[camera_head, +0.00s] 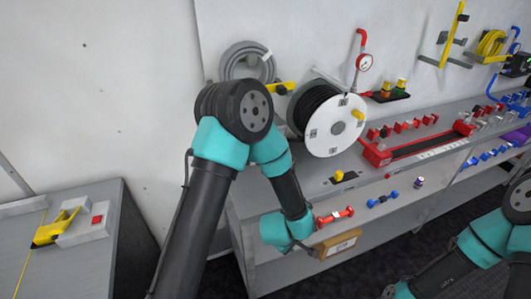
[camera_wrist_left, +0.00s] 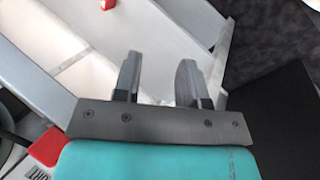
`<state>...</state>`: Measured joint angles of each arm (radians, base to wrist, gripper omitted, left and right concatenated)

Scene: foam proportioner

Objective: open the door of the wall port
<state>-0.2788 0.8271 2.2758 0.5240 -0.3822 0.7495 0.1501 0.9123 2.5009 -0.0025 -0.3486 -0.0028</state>
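I cannot make out a wall port or its door for certain in either view. My left arm stands in the middle of the head view, its elbow in front of the wall and its forearm reaching down to the shelf front. My left gripper (camera_wrist_left: 158,65) shows in the left wrist view with its two dark fingers apart and nothing between them. Pale shelf surfaces lie beyond the fingers. In the head view its fingers are too small to read. My right arm comes in at the lower right; only a small dark part at its end (camera_head: 388,292) shows, cut by the frame edge.
A hose reel (camera_head: 335,125) and a red rack (camera_head: 420,140) stand on the grey bench. A red dumbbell-shaped part (camera_head: 335,216) and a cardboard box (camera_head: 338,244) are near my left wrist. A grey cabinet (camera_head: 105,255) with a yellow tool (camera_head: 56,228) stands left.

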